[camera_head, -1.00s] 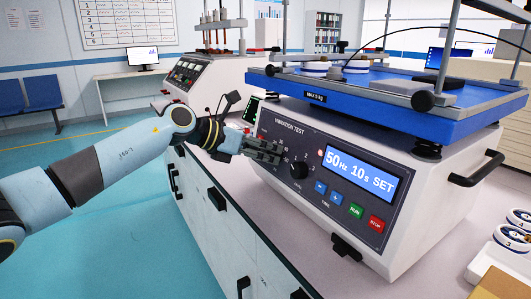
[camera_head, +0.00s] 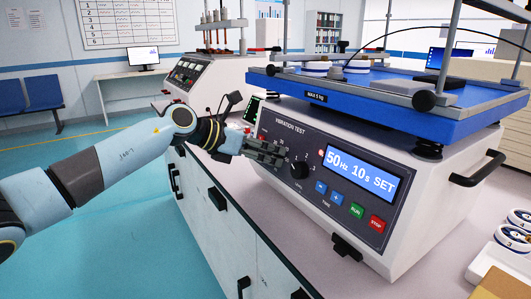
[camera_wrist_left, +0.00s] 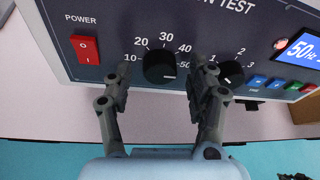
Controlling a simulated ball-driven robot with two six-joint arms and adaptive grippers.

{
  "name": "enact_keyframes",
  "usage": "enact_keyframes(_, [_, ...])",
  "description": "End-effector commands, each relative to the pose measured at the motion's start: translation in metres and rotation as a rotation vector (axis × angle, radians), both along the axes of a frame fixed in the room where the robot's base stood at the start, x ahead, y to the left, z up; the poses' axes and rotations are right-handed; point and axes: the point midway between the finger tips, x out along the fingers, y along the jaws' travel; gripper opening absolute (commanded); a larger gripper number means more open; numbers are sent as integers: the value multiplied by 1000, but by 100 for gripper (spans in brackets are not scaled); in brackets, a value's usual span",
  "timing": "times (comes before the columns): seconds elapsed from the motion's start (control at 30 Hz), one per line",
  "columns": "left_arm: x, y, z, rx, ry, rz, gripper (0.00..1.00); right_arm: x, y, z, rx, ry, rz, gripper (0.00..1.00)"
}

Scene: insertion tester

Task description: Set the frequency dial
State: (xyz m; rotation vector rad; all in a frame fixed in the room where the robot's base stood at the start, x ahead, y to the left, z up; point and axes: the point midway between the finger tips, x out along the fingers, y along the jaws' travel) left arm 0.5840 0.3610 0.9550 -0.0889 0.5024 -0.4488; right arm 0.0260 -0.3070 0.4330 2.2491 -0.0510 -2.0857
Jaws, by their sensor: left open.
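The frequency dial (camera_wrist_left: 158,66) is a black round knob with marks from 10 to 50 in the left wrist view. Its white mark points to the lower right, near the 50. My left gripper (camera_wrist_left: 160,72) is open, one finger on each side of this dial; contact cannot be told. In the head view, my left gripper (camera_head: 266,151) is at the front panel of the vibration tester (camera_head: 400,235) and hides the dial. The display (camera_head: 360,174) reads 50 Hz, 10 s, SET.
A second dial (camera_head: 299,168), marked 1 to 3, sits close to the right finger. A red power switch (camera_wrist_left: 85,48) is on the left of the panel. Blue, green (camera_head: 356,211) and red (camera_head: 376,223) buttons lie below the display. A blue platform (camera_head: 385,95) overhangs the panel.

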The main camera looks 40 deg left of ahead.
Motion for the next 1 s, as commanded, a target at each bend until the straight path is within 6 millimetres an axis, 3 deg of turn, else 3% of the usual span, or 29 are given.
enact_keyframes(0.17, [-7,6,4,4,-1,1,58,0,1,0,1,0,-1,0])
enact_keyframes(0.7, [-82,46,44,6,3,-6,58,0,1,0,1,0,0,0])
enact_keyframes(1.0, [-93,52,52,2,1,-2,58,0,1,0,1,0,0,0])
